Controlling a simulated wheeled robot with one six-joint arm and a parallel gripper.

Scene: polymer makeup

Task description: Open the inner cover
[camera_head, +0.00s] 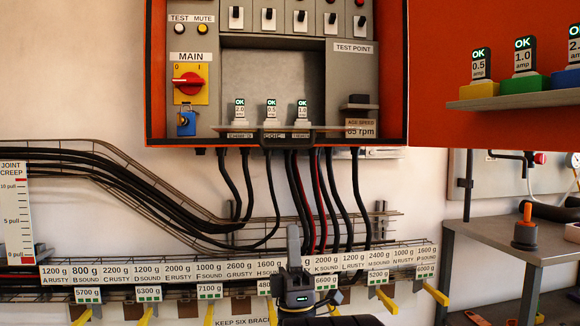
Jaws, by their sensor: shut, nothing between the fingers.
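An orange electrical cabinet (157,100) hangs on the wall with its orange outer door (480,130) swung open to the right. Its grey recess (290,75) is uncovered, and three fuse modules marked OK stand along its bottom. A thin, flat ledge or flap (330,129) juts out below them with a dark part at its middle front; I cannot tell for certain whether this is the inner cover. My gripper (293,236) points up, shut and empty, at bottom centre, well below the cabinet, in front of the labelled rail and touching nothing that I can make out.
Black and red cables (300,195) hang from the cabinet into a wire tray behind my gripper. A labelled rail (150,273) with yellow brackets crosses the bottom. A grey bench (490,242) stands at right. The door carries a shelf (515,98) with several fuse modules.

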